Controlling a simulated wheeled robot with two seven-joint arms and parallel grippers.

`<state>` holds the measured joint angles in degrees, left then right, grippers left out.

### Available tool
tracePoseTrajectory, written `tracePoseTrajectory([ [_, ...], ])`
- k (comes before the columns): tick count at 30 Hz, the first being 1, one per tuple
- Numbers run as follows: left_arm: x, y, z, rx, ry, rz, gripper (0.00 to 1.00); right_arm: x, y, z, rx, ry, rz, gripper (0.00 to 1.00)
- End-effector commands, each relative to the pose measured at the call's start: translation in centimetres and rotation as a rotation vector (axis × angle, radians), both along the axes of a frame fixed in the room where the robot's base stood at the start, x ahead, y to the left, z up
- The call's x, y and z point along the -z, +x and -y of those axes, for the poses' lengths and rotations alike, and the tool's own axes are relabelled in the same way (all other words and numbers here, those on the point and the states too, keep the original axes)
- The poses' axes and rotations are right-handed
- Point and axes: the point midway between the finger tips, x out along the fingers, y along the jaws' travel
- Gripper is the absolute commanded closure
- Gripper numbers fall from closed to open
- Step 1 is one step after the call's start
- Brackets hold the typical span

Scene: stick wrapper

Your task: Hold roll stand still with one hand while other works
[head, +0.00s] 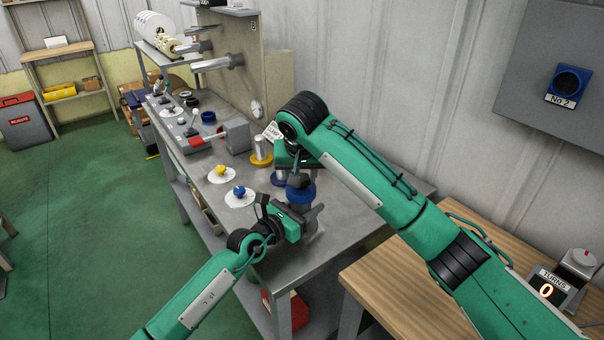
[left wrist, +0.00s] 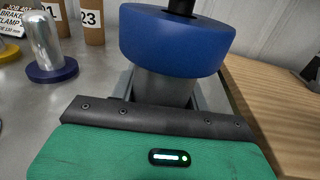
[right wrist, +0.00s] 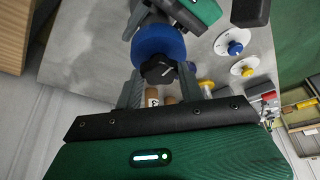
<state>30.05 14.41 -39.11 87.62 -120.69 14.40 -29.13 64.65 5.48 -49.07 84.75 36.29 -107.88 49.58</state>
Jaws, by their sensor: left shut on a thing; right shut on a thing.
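The roll stand has a grey post (left wrist: 165,88) with a wide blue drum (left wrist: 178,42) above it and a black knob (right wrist: 158,70) on top. It also shows near the bench's front right in the head view (head: 302,193). My left gripper (head: 306,218) comes in low and is shut on the grey post, below the drum. My right gripper (right wrist: 158,85) comes from above and is shut on the black knob. In the head view my right arm partly hides the knob and drum. The fingertip contacts are partly hidden.
White discs with a yellow knob (head: 220,171) and a blue knob (head: 239,192) lie left of the stand. A turns counter reading 0 (head: 547,290) sits on the wooden table (head: 400,290).

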Motion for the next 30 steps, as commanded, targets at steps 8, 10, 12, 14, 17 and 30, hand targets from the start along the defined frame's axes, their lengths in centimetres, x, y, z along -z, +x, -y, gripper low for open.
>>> tracePoseTrajectory([
  [8,0.06,-0.14,0.13,0.003,0.002,0.001,0.99,-0.06,0.17,-0.02,0.149,0.001,0.003,0.84],
  [10,0.06,-0.15,0.13,0.003,0.002,0.001,0.99,-0.07,0.19,-0.01,0.173,0.000,0.004,0.84],
  [12,0.06,-0.15,0.13,0.003,0.001,0.000,0.99,-0.07,0.19,0.01,0.190,-0.001,0.004,0.84],
  [14,0.06,-0.16,0.14,0.003,0.001,0.000,0.99,-0.06,0.19,0.02,0.199,-0.001,0.004,0.84],
  [17,0.06,-0.16,0.14,0.003,0.001,0.001,0.99,-0.07,0.21,0.05,0.211,0.000,0.005,0.84],
  [30,0.07,-0.16,0.13,0.003,0.001,0.001,0.99,-0.05,0.21,0.07,0.215,-0.001,0.005,0.51],
])
